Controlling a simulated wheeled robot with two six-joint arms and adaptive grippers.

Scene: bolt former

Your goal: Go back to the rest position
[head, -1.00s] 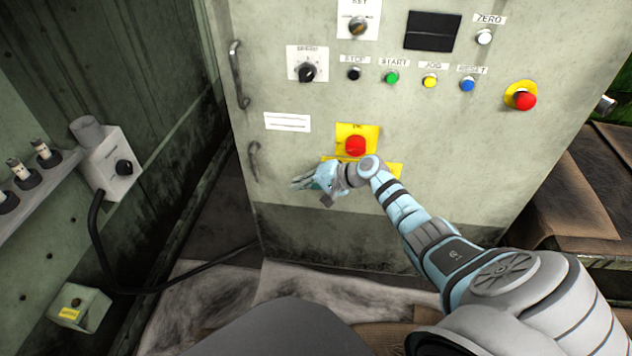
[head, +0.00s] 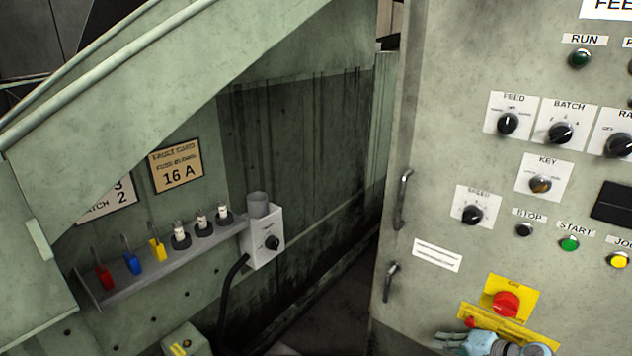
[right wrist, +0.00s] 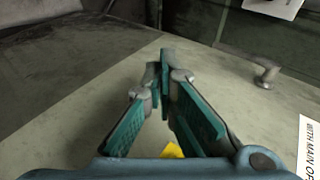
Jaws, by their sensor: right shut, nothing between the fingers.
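My right gripper (head: 450,341) is at the bottom edge of the head view, in front of the cabinet's lower part, just below and left of a red mushroom button (head: 506,303) on a yellow plate. In the right wrist view its teal-padded fingers (right wrist: 163,75) come together at the tips with nothing between them. A bit of yellow (right wrist: 172,150) shows below the fingers. The gap between the fingers and the panel is hard to judge. My left gripper is in neither view.
The control cabinet (head: 440,190) carries knobs, buttons and door handles (head: 403,200). To the left, a shelf (head: 165,262) holds coloured items and fuses beside a grey box (head: 262,238) with a black cable (head: 226,300). A "16 A" card (head: 176,165) hangs above.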

